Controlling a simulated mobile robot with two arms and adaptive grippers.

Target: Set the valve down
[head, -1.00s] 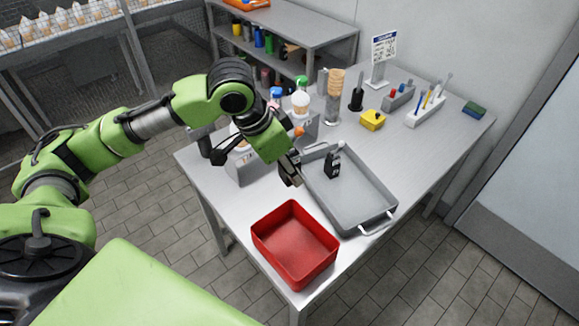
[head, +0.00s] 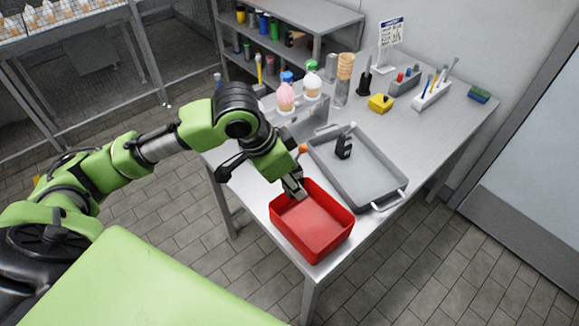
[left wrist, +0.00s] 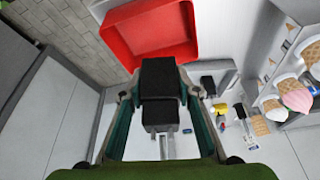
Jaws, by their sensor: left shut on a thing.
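My left gripper (head: 294,187) is shut on a dark blocky piece, which I take to be the valve (left wrist: 160,78). In the left wrist view this piece spans the gap between the fingers, with a second black block (left wrist: 161,115) below it in the picture. In the head view the fingers point down at the back left rim of a red bin (head: 315,245) and hide most of the piece. The bin's visible floor is empty. I cannot tell how high the piece is above it. My right gripper is not in view.
A grey tray (head: 385,186) behind and right of the bin holds a small upright black piece with a pale top (head: 344,147). The table's front edge is close to the bin.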

